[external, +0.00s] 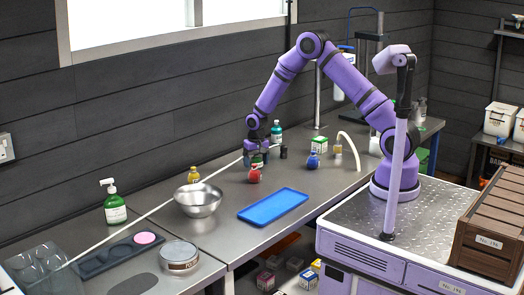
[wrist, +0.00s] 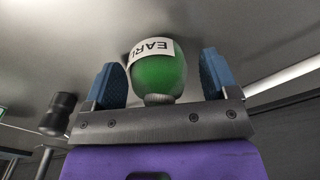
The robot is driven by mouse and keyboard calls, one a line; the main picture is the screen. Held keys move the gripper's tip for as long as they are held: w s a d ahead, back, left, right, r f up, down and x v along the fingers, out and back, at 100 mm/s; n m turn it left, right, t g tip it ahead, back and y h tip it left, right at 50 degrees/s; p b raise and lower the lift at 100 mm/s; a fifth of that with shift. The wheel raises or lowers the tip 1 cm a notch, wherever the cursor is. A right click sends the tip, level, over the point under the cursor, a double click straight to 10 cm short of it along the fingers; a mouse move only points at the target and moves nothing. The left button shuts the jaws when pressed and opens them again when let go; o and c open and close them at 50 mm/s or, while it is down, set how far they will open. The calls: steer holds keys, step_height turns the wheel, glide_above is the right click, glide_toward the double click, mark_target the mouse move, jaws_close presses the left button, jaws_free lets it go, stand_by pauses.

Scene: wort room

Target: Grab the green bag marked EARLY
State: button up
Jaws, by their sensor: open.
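The green bag (wrist: 160,75) stands between my gripper's two blue fingers in the wrist view. It is rounded, with a narrow neck towards the gripper's body and a white label whose visible letters read "EARL"; the rest is turned away. My gripper (wrist: 161,78) is open, with a visible gap between the bag and each finger. In the external view my gripper (external: 257,158) is low over the steel counter, and a little of the green bag shows beneath it, mostly hidden.
A red bag (external: 254,175) sits just in front of my gripper. A blue bag (external: 313,160) is to the right and a yellow bag (external: 193,175) to the left. A steel bowl (external: 198,203) and a blue tray (external: 273,206) stand nearer the front, with bare counter around them.

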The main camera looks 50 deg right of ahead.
steer(key=shift+c, duration=0.4)
steer(key=c, duration=0.9)
steer(key=shift+c, duration=0.2)
steer(key=shift+r, duration=0.2)
